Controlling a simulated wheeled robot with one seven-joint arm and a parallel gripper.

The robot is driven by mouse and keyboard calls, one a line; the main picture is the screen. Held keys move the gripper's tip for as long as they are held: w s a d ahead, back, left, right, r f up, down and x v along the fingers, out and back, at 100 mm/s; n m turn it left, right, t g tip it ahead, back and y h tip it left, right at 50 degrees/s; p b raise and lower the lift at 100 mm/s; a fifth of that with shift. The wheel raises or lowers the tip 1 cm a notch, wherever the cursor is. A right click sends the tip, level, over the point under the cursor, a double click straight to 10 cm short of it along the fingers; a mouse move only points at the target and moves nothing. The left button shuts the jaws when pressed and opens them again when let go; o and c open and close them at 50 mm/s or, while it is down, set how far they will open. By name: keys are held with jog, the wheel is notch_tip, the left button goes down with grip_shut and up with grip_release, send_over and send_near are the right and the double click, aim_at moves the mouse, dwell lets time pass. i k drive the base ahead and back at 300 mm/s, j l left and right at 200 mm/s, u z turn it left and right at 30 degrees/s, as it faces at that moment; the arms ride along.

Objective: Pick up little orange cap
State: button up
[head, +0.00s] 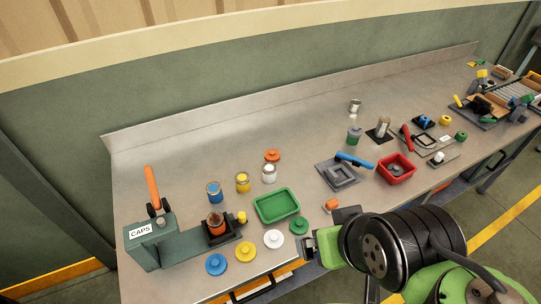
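A small orange cap-like piece (331,204) lies near the front edge of the bench, just beyond my arm's end. A wider orange cap with a knob (272,155) lies farther back, behind the white jar. My gripper (310,246) is at the front edge, below and left of the small orange piece and apart from it in the picture. My black and green wrist hides part of the gripper, and its finger gap is not clear. Nothing is seen held in it.
A green tray (258,213) lies left of the small orange piece. Blue (215,264), yellow (245,252), white (273,239) and green (299,226) caps line the front edge. A grey fixture (343,177) and red bin (396,169) stand right. The rear middle is clear.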

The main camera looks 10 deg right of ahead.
aim_at(273, 156)
jog(key=i+l+u, duration=0.15)
jog(key=l+u, duration=0.3)
jog(key=i+l+u, duration=0.1)
jog(key=l+u, duration=0.15)
jog(key=u, duration=0.15)
jog(key=l+u, duration=0.85)
